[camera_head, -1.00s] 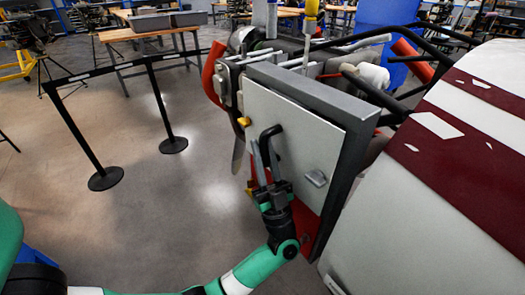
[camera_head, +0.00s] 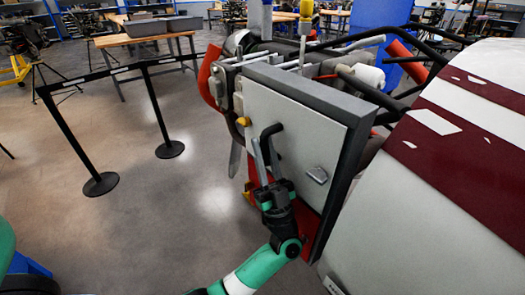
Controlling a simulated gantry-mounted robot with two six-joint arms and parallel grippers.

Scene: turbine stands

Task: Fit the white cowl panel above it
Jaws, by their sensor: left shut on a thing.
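A grey-white panel door (camera_head: 292,133) with a dark grey frame stands upright on the side of the turbine (camera_head: 345,72). My left gripper (camera_head: 264,147) is shut on the black handle (camera_head: 271,132) on the panel's left part. A small grey latch (camera_head: 317,175) sits on the panel's lower right. A large white cowl (camera_head: 450,185) with a maroon and white band (camera_head: 455,125) lies to the right, beside the panel; I cannot tell which piece is the cowl panel to fit. My right gripper is not in view.
Black posts (camera_head: 72,145) with a belt stand on the left. A wooden table (camera_head: 150,38) with grey bins (camera_head: 165,25) is at the back left. Red parts (camera_head: 212,75) and dark tubes surround the turbine.

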